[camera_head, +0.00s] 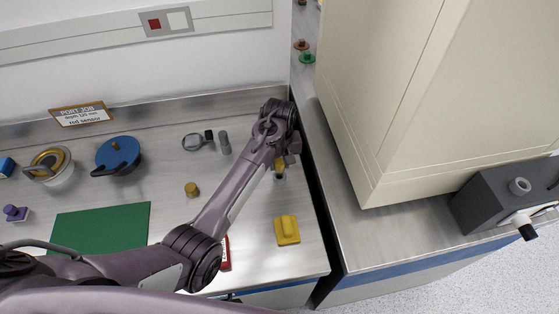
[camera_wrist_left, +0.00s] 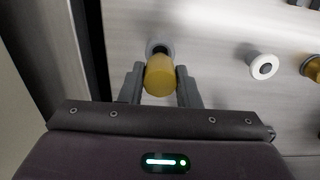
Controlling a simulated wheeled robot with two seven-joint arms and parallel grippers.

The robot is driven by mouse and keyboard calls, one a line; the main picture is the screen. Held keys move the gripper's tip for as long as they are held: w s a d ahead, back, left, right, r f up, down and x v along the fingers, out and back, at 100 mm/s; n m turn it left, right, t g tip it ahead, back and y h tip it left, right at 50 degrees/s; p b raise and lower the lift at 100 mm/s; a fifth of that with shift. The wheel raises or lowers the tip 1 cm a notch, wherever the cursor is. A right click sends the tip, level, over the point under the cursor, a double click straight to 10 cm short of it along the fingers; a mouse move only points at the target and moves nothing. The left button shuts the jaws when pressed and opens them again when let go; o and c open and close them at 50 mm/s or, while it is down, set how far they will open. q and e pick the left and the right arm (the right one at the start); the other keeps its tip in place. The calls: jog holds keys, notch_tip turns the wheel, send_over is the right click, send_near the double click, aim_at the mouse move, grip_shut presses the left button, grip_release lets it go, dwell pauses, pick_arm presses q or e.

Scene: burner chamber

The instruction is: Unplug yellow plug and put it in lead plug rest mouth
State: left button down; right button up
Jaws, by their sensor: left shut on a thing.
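The yellow plug (camera_wrist_left: 160,76) sits between the two fingers of my left gripper (camera_wrist_left: 161,88) in the left wrist view, and the fingers are shut on it. A grey round piece with a dark opening (camera_wrist_left: 159,47) shows just behind the plug; I cannot tell whether the plug's far end is in it. In the head view my left gripper (camera_head: 284,164) is over the right end of the bench, with a bit of the yellow plug (camera_head: 279,163) showing under it. The arm hides part of the spot. My right gripper is not in view.
A grey cylinder (camera_head: 224,146), a brass-coloured knob (camera_head: 191,189) and a yellow block (camera_head: 287,230) stand near the arm. A red item (camera_head: 225,254) lies partly under it. A large cream cabinet (camera_head: 400,100) rises at right, past a dark gap. A green mat (camera_head: 100,230) lies left.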

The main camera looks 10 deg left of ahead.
pick_arm(q)
jog(key=shift+p, duration=0.3)
jog(key=shift+f, duration=0.45)
jog(key=shift+f+b, duration=0.6)
jog(key=shift+f, duration=0.5)
jog(key=c, duration=1)
grip_release()
jog(key=shift+f, duration=0.1)
notch_tip(320, 180, up, 7)
jog(key=shift+r+b, duration=0.1)
jog(key=shift+b, duration=1)
jog(key=shift+r, duration=0.3)
